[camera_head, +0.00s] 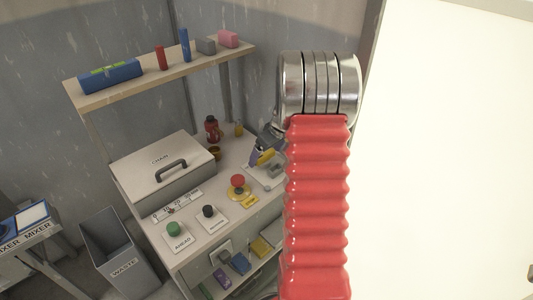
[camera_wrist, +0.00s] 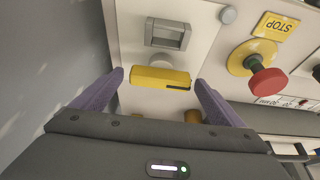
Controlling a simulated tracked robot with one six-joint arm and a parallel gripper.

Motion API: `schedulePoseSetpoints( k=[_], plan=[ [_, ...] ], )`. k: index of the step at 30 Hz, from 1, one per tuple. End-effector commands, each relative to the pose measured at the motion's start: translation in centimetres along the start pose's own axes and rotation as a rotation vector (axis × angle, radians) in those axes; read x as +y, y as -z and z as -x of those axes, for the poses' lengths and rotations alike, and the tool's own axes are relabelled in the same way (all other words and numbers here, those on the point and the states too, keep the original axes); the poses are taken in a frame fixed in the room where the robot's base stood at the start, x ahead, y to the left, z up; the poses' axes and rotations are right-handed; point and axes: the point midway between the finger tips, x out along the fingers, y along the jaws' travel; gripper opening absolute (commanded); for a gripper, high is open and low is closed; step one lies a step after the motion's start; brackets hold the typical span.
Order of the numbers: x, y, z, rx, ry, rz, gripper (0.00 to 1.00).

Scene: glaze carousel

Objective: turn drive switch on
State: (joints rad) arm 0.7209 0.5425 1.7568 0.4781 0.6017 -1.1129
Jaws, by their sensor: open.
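A yellow bar-shaped handle (camera_wrist: 160,78), which looks like the drive switch, sits on a pale panel (camera_wrist: 135,40) in the wrist view. Its label is not readable. My gripper (camera_wrist: 159,80) is open, with one purple finger at each end of the handle and a small gap showing on each side. Whether the fingers touch it is unclear. In the head view the yellow handle (camera_head: 264,157) shows small beside my gripper (camera_head: 254,156), at the right of the bench. My red arm hides part of that area.
A red stop button (camera_wrist: 268,82) on a yellow base stands right of the handle, close to my right finger; it also shows in the head view (camera_head: 238,181). A grey latch-like fitting (camera_wrist: 168,33) is above the handle. Green (camera_head: 173,229) and black (camera_head: 208,211) knobs are on the bench front.

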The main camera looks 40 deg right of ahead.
Motion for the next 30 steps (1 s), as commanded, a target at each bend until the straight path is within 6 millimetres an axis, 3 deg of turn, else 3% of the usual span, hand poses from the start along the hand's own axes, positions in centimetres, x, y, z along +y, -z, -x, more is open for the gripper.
schedulePoseSetpoints(
  k=[5, 22, 30],
  plan=[
    [-0.01, 0.02, 0.01, 0.000, 0.000, 0.000, 0.92],
    [-0.04, 0.04, 0.02, 0.000, 0.000, 0.001, 0.52],
    [-0.06, 0.05, 0.03, 0.000, -0.004, -0.009, 0.51]
  ],
)
